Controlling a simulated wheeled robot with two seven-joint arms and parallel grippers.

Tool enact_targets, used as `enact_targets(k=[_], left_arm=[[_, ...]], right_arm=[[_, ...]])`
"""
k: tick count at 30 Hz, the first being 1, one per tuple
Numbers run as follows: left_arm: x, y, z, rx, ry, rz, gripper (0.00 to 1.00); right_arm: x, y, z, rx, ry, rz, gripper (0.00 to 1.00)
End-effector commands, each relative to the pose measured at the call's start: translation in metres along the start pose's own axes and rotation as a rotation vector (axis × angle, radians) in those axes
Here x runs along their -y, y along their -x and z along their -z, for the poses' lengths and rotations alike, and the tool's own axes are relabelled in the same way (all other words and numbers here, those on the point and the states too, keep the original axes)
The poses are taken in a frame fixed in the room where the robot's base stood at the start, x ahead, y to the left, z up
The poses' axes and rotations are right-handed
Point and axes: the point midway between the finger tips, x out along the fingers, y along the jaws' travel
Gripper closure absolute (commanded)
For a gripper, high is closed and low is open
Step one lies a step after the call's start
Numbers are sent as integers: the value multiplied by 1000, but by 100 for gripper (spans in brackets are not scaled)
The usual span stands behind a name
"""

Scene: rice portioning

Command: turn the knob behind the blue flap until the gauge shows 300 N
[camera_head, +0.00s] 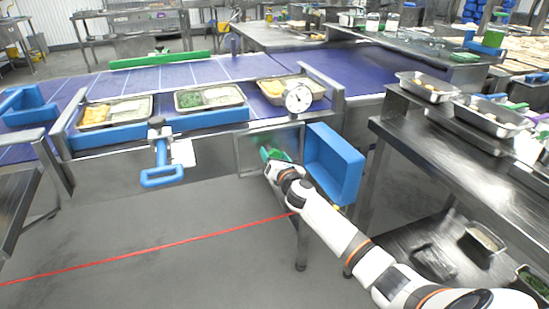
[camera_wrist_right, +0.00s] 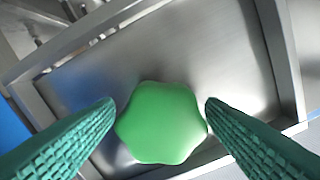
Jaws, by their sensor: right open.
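The green lobed knob (camera_wrist_right: 162,123) sits in a metal recess and fills the middle of the right wrist view. My right gripper (camera_wrist_right: 160,108) is open, with one green finger on each side of the knob, close to its edges; I cannot tell whether they touch it. In the head view my right gripper (camera_head: 272,156) reaches into the recess and mostly hides the knob. The blue flap (camera_head: 334,163) stands open to the right of the recess. The round white gauge (camera_head: 298,97) is above the recess; its reading is too small to make out. My left gripper is not in view.
A blue-handled tool (camera_head: 161,165) hangs on the conveyor front, left of the recess. Trays of food (camera_head: 114,112) stand along the conveyor edge above. A steel table (camera_head: 440,150) is at the right. The floor in front is open, crossed by a red line (camera_head: 150,257).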

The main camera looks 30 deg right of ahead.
Motion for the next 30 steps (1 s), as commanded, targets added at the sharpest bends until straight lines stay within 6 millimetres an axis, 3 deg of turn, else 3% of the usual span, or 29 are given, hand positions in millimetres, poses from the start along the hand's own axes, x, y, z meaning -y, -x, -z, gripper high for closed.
enact_targets(k=[9,18,30], left_arm=[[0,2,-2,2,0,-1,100],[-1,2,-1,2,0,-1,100],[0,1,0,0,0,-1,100]], right_arm=[[1,-3,0,0,0,1,35],[0,-3,0,0,0,1,80],[0,-3,0,1,-90,2,80]])
